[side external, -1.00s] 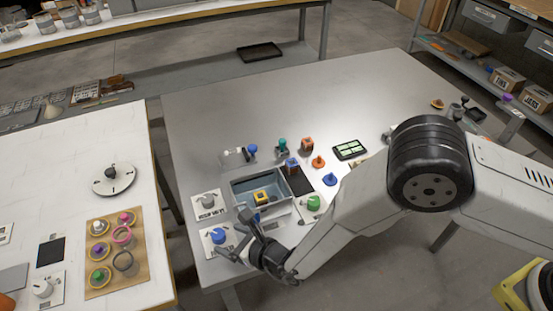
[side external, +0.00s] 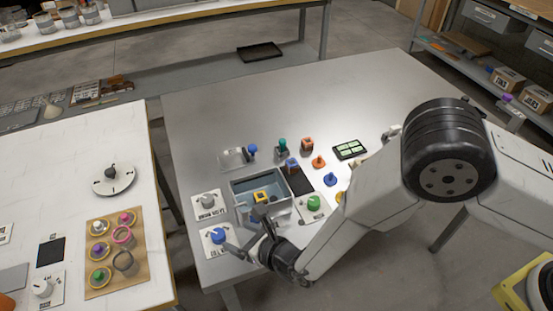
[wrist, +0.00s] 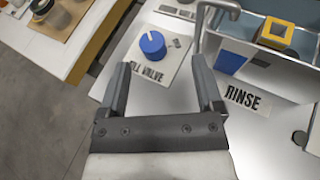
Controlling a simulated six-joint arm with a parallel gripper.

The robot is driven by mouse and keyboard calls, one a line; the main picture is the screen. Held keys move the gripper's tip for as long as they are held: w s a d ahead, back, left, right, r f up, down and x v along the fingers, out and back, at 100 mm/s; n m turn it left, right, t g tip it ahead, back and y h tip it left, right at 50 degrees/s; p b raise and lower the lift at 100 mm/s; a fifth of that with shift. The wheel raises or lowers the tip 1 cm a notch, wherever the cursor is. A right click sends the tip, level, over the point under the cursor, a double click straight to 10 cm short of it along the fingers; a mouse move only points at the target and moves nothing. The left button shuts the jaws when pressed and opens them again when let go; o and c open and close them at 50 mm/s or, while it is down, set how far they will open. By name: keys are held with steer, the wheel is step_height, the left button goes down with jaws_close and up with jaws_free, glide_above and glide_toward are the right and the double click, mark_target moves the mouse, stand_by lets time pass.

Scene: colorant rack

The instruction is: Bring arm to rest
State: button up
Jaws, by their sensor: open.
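My gripper (side external: 245,238) is open and empty above the near left corner of the grey table (side external: 240,110). In the wrist view its two fingers (wrist: 163,72) stand wide apart with nothing between them. Just beyond the fingertips is a blue knob (wrist: 152,44) with a white pointer line, on a white card partly reading "LL VALVE". The knob also shows in the side view (side external: 218,236), left of my gripper. The fingers appear apart from it.
A white table (side external: 125,210) stands left across a gap. The grey table's far half is mostly clear.

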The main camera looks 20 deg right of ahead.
steer(key=w+d+r+m, duration=0.1)
steer(key=d+r+m+h, duration=0.1)
steer(key=m, duration=0.1)
steer(key=w+d+r+m+t+h, duration=0.1)
steer(key=r+m, duration=0.1)
steer(key=shift+w+d, duration=0.2)
steer(key=shift+w, duration=0.15)
steer(key=w+d+r+m+g+h, duration=0.1)
steer(key=d+r+m+g+h, duration=0.15)
steer(key=d+m+h, duration=0.6)
steer(key=w+d+r+m+g+h, duration=0.1)
steer(key=d+r+m, duration=0.25)
steer(key=d, duration=0.95)
steer(key=s+d+r+m+g+y, duration=0.2)
steer(key=s+d+m, duration=0.5)
steer(key=m, duration=0.5)
steer(key=s+d+r+m+g+y, duration=0.2)
steer(key=s+d+r+m+g, duration=0.2)
steer(key=s+d+m, duration=0.4)
steer(key=s+m, duration=0.1)
steer(key=m, duration=0.3)
steer(key=shift+d+r+m, duration=0.2)
steer(key=shift+r+m, duration=0.1)
steer(key=shift+r, duration=0.05)
